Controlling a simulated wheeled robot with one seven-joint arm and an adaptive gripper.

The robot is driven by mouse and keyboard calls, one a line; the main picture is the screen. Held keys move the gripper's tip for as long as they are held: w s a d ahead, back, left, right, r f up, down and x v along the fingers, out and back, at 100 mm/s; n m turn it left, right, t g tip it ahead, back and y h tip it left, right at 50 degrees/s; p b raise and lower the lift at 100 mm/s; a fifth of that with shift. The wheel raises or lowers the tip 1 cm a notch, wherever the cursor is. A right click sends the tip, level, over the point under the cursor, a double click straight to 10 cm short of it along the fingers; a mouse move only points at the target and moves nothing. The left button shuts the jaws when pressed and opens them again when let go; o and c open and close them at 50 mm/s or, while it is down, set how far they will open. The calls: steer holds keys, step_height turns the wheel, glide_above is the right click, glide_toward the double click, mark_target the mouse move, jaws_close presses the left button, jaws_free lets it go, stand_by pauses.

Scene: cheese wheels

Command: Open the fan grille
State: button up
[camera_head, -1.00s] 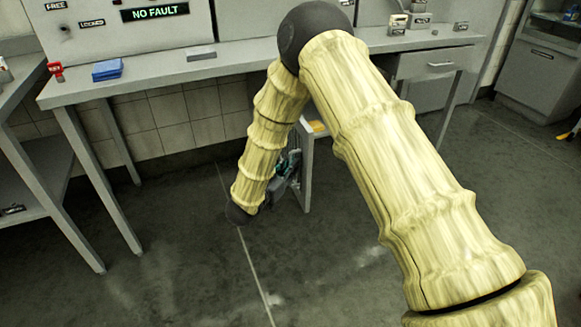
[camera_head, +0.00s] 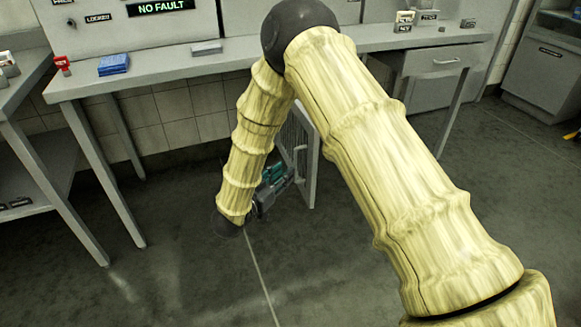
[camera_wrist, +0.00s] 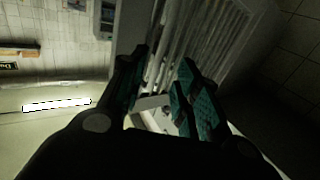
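The fan grille (camera_head: 309,150) is a grey slatted panel standing out below the bench, partly hidden behind my arm. A light handle (camera_head: 300,163) is on its face. In the wrist view, the grille's slats (camera_wrist: 205,35) fill the upper middle. My gripper (camera_head: 290,174) is at the grille's handle side, low beside the panel. In the wrist view, my gripper's teal-padded fingers (camera_wrist: 162,75) stand apart, with a pale bar-like part (camera_wrist: 151,103) between them. Whether the fingers touch it is hard to tell in the dark.
A grey bench (camera_head: 165,70) runs above, carrying a blue block (camera_head: 114,65) and a red item (camera_head: 62,64). Its legs and a side table (camera_head: 18,98) stand at left. A drawer (camera_head: 436,61) is at right. The floor in front is clear.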

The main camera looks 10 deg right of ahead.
steer(key=shift+v, duration=2.75)
steer(key=s+d+f+n+y, duration=0.1)
steer(key=d+f+n+y, duration=0.15)
steer(key=f, duration=0.35)
steer(key=s+d+f+n+y, duration=0.2)
steer(key=f+y, duration=0.1)
steer(key=f, duration=0.3)
steer(key=s+d+f+n+g+y, duration=0.2)
steer(key=s+d+f+g+y, duration=0.15)
steer(key=s+f, duration=0.75)
steer(key=s+d+f+n+g+y, duration=0.2)
steer(key=s+f+g+y, duration=0.3)
steer(key=s, duration=0.9)
steer(key=s+d+f+n+g, duration=0.1)
steer(key=s+d+g, duration=0.15)
steer(key=s, duration=1.15)
step_height(320, 180, up, 21)
steer(key=p, duration=2.1)
steer(key=shift+w+a+f, duration=0.2)
steer(key=shift+a, duration=0.25)
